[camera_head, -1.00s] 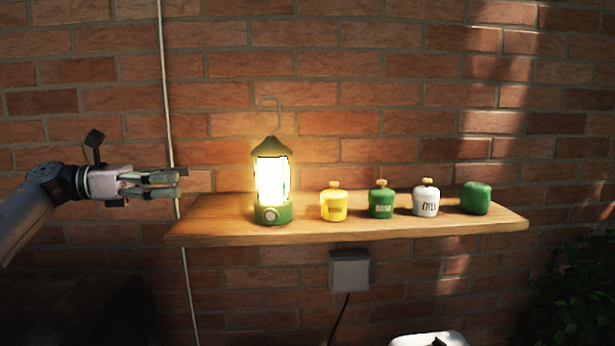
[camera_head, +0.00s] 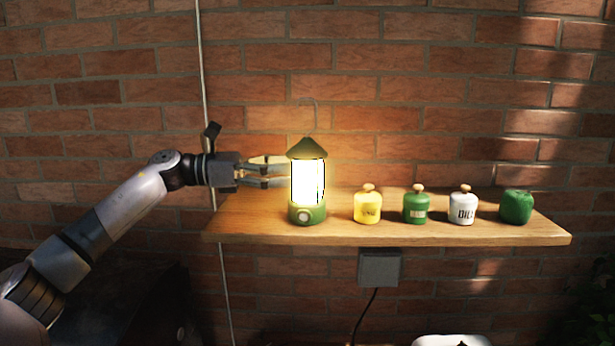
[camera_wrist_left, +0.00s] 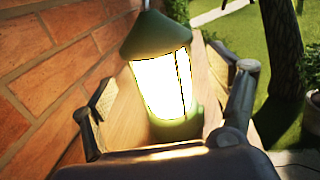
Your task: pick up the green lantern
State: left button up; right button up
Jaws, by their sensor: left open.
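The green lantern (camera_head: 307,213) stands upright and lit on the wooden shelf (camera_head: 255,228), near its left end. It has a green conical top, a glowing body and a green base with a round knob. My left gripper (camera_head: 283,171) is at the lantern's left side, level with its glowing body, with its fingers pointing right. In the left wrist view the lantern (camera_wrist_left: 160,85) stands between the two spread fingers, which are open. The fingertips partly meet the lantern's outline in the head view; I cannot tell whether they touch it. My right gripper is not in view.
To the right on the shelf stand a yellow jar (camera_head: 367,206), a green jar (camera_head: 416,206), a white jar (camera_head: 462,207) and a plain green container (camera_head: 516,207). A brick wall (camera_head: 420,100) rises behind. A grey box (camera_head: 380,268) hangs below the shelf.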

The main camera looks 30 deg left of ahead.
aim_at(307, 165)
pick_arm(q)
jog(key=p+x, duration=0.3)
jog(key=x, duration=0.1)
jog(key=shift+w+d+r+p, duration=0.15)
jog(key=shift+d+r+p, duration=0.05)
jog(key=shift+p, duration=0.2)
jog(key=shift+w+d+f, duration=0.1)
jog(key=shift+w+d, duration=0.1)
jog(key=shift+f, duration=0.1)
jog(key=shift+c, duration=0.7)
jog(key=c, duration=1.2)
jog(key=shift+c, duration=1.2)
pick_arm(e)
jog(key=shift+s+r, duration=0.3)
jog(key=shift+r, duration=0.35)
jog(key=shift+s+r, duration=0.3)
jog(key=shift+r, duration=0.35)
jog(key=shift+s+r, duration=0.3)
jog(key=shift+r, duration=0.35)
